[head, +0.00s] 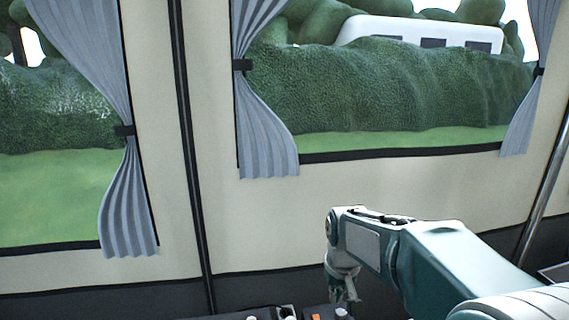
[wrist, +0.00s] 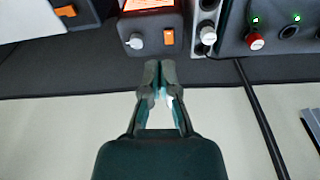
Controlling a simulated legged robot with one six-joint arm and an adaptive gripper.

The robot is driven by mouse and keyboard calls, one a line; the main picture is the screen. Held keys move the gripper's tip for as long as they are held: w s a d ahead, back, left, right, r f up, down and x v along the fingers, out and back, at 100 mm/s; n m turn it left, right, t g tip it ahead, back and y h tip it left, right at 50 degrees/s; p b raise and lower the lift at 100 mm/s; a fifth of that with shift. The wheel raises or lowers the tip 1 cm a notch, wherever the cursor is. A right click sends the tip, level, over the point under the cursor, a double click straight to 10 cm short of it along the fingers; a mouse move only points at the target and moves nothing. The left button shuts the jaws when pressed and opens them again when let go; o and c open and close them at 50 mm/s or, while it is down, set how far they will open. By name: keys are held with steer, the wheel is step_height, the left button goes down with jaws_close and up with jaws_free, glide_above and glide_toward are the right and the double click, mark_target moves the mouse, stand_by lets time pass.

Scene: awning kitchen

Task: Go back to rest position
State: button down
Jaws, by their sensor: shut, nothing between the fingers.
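My gripper (wrist: 158,66) shows in the wrist view with its fingertips together and nothing between them. It is in front of a dark control panel with an orange switch (wrist: 168,37) and a grey knob (wrist: 136,41); I cannot tell whether it touches anything. In the head view my arm reaches in from the lower right, bent at the elbow. My gripper (head: 347,300) hangs down there near the bottom edge, its fingertips partly hard to make out.
Below the gripper in the head view is a row of controls (head: 316,317), cut off by the frame. A cream wall with curtained windows (head: 400,100) stands behind. In the wrist view a red knob (wrist: 256,41), a white knob (wrist: 208,35) and a black cable (wrist: 262,120) are at the right.

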steer(key=s+d+r+t, duration=0.2)
steer(key=s, duration=0.9)
steer(key=s+d+r+m+t, duration=0.1)
steer(key=s+d+r+t, duration=0.1)
steer(key=s, duration=0.9)
steer(key=shift+r+m, duration=0.3)
steer(key=shift+r, duration=0.55)
steer(key=shift+d, duration=0.1)
